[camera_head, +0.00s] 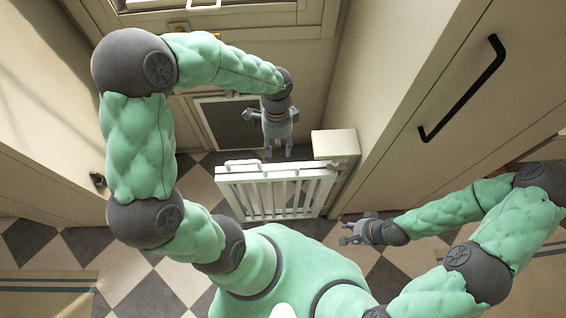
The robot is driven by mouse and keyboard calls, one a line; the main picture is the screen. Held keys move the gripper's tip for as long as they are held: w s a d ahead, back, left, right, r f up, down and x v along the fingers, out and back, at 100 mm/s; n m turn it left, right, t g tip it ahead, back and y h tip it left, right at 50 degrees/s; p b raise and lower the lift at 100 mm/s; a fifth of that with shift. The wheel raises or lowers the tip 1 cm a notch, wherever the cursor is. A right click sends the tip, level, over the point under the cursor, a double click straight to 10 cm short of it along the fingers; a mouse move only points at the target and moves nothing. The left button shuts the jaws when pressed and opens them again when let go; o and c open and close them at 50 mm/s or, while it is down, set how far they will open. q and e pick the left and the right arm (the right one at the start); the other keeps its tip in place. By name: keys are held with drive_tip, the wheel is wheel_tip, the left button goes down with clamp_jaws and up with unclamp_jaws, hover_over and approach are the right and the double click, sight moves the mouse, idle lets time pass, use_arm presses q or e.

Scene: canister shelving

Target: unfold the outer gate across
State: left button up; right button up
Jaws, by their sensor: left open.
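The white slatted gate (268,177) stands upright in the middle of the view, hinged side near a pale post-like block (336,142) on its right. Its top looks doubled, with a second rail close behind the front one, and a white handle (243,163) is on its top left. My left gripper (278,152) is open, pointing down just behind the gate, apart from it as far as I can tell. My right gripper (345,234) is low, right of the gate and apart from it; its fingers are too small to read.
A dark catch (97,180) sits on the left wall, with open checkered floor (150,275) between it and the gate. A tall cabinet with a black handle (462,88) stands at right. A dark-panelled door or vent (228,124) is at the back.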

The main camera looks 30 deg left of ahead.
sight(279, 169)
use_arm(q)
drive_tip(key=f+b, duration=0.1)
drive_tip(key=f, duration=0.2)
drive_tip(key=s+f+b, duration=0.1)
drive_tip(key=f, duration=0.2)
drive_tip(key=d+f+b, duration=0.1)
drive_tip(key=f, duration=0.3)
drive_tip(key=shift+s+b, duration=0.3)
drive_tip(key=shift+s, duration=0.1)
clamp_jaws()
